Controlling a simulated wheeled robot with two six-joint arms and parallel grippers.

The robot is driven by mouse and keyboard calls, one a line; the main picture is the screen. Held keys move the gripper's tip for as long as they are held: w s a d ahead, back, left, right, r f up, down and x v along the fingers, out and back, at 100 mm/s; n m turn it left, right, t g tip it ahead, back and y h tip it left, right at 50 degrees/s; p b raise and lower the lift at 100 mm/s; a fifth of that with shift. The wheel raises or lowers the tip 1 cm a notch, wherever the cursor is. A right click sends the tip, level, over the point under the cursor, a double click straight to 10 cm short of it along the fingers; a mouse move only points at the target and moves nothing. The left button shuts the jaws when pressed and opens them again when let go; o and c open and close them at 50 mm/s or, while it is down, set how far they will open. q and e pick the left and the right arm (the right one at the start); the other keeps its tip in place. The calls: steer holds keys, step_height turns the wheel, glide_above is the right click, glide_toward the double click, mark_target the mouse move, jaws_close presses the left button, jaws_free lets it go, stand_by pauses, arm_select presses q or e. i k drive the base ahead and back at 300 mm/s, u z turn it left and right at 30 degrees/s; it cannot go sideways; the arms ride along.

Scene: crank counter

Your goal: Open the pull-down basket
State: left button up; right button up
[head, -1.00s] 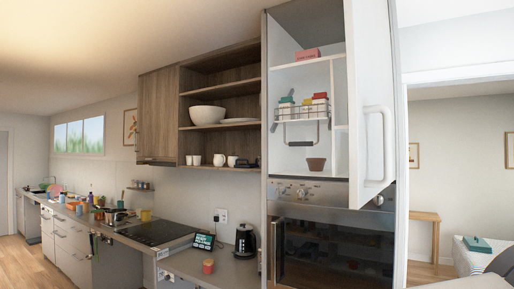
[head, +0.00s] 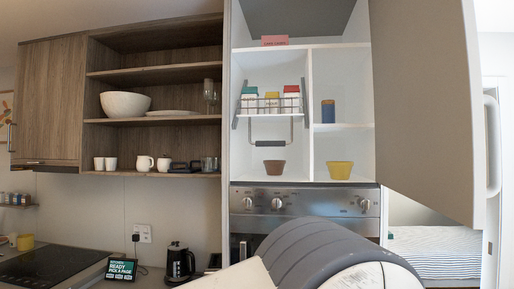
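The pull-down basket (head: 270,105) is a wire rack in the upper left compartment of the tall white cupboard (head: 306,110). It holds several small boxes and jars with red, yellow, white and teal tops. Its dark handle (head: 270,143) hangs below it on a bent bar, above a brown pot. The basket is up inside the cupboard. The cupboard door (head: 425,100) stands wide open to the right. A rounded grey and white part of my arm fills the bottom middle. Neither of my grippers shows.
A brown pot (head: 274,167) and a yellow pot (head: 340,170) stand on the cupboard's bottom shelf. A blue jar (head: 328,111) is at right. Oven knobs (head: 276,203) sit below. Open wooden shelves (head: 150,121) and a black kettle (head: 179,262) are to the left.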

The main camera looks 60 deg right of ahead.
mark_target(272, 109)
steer(key=z, duration=0.3)
steer(key=i, duration=0.65)
steer(key=z, duration=1.3)
steer(key=i, duration=0.7)
steer(key=z, duration=0.75)
